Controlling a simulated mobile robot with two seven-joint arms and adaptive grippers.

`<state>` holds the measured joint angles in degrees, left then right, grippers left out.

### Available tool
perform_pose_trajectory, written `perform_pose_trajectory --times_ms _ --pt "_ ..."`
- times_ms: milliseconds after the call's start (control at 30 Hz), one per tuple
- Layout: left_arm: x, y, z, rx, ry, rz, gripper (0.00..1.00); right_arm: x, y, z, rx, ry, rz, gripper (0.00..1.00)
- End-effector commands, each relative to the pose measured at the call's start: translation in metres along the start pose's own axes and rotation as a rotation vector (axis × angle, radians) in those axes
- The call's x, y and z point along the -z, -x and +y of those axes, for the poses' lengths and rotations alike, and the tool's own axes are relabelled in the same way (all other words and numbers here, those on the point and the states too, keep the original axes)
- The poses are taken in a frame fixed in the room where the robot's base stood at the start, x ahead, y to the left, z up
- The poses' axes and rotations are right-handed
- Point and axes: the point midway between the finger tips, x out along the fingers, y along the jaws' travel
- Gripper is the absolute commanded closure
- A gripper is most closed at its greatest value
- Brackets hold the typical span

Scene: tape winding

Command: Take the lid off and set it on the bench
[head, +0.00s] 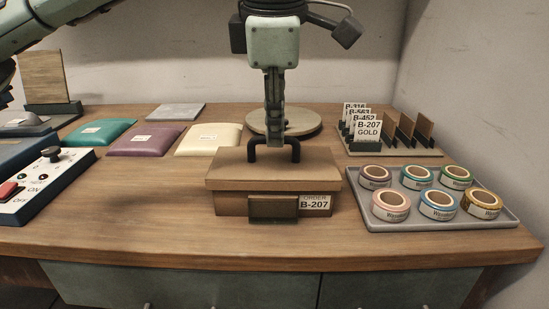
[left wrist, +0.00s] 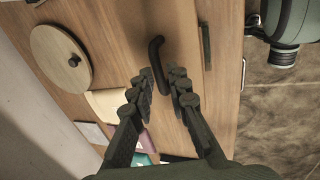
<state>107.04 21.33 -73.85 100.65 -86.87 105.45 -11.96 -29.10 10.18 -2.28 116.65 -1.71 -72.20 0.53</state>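A brown box (head: 235,205) stands at the middle front of the bench (head: 140,225), with an "ORDER B-207" label on its front. Its lid (head: 230,172) is on it, with a black arched handle (head: 294,147) on top. My left gripper (head: 275,141) points straight down over the handle. In the left wrist view its two fingers (left wrist: 164,74) are apart, with the black handle (left wrist: 155,48) at the gap between the fingertips; contact cannot be told. My right gripper is in neither view.
A grey tray (head: 405,222) of several tape rolls is close on the box's right, with a card rack (head: 390,151) behind. Coloured pouches (head: 145,140) and a round wooden disc (head: 300,121) lie behind. A control box (head: 45,185) is at left. Bench left of the box is clear.

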Motion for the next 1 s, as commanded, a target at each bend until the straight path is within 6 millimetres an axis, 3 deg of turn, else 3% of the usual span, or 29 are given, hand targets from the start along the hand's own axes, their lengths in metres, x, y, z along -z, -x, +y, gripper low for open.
perform_pose_trajectory --times_ms 267,467,600,1000 --pt "0.003 -0.035 0.001 0.001 0.0 0.0 0.84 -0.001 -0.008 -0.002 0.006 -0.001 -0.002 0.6" --pt "0.003 -0.036 0.001 0.001 0.0 0.0 0.85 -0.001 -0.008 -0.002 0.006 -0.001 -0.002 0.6" --pt "0.003 -0.036 0.001 0.001 0.0 0.0 1.0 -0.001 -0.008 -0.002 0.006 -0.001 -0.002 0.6" --pt "0.003 -0.034 0.001 0.0 0.0 0.0 1.0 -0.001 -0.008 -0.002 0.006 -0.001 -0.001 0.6"
